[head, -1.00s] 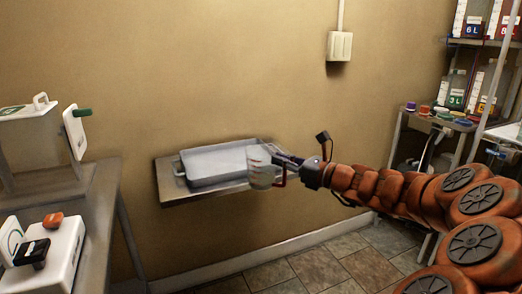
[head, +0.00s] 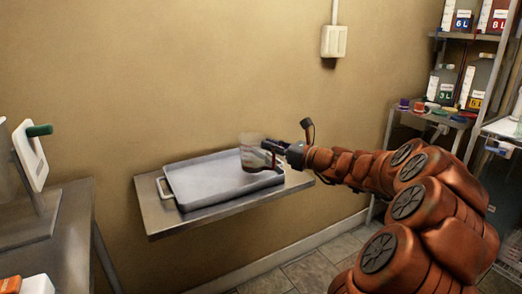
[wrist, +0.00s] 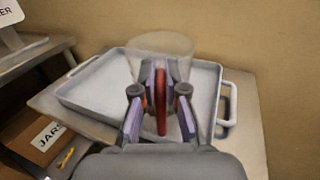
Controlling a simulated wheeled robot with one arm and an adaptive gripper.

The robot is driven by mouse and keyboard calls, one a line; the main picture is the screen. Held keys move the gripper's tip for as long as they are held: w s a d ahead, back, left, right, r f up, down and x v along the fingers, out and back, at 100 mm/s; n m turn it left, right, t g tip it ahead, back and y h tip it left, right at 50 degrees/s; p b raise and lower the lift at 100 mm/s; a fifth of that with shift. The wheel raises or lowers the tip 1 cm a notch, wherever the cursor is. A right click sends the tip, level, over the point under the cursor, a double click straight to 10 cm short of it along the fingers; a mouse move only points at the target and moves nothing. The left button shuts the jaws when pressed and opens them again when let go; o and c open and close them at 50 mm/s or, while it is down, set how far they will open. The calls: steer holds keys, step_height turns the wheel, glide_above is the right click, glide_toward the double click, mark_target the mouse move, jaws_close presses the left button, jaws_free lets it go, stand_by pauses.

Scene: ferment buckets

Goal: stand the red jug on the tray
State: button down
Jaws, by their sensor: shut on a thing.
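A clear jug (head: 252,152) with a red handle (wrist: 161,101) is upright in my gripper (head: 281,147). My gripper is shut on the red handle, and in the wrist view its fingers (wrist: 160,103) stand on both sides of it. The grey tray (head: 205,186) with white side handles lies on a wall shelf. In the head view the jug is over the right, back part of the tray. I cannot tell whether its base touches the tray. The wrist view shows the tray (wrist: 90,89) around and beyond the jug.
The metal wall shelf (head: 165,226) holds the tray. A metal bench (head: 60,235) stands at the left with white equipment on it. Racks at the right hold labelled jugs (head: 462,20) and small coloured lids. A wall box (head: 335,41) is above. The tray floor looks bare.

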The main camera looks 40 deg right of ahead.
steer(key=w+d+f, duration=0.2)
steer(key=w+f, duration=0.2)
steer(key=w, duration=0.3)
steer(key=shift+d+b, duration=0.25)
steer(key=shift+b, duration=0.15)
steer(key=shift+w+f, duration=0.1)
steer(key=shift+f, duration=0.1)
steer(key=c, duration=1.2)
jaws_free()
steer(key=v, duration=1.2)
steer(key=shift+p, duration=0.35)
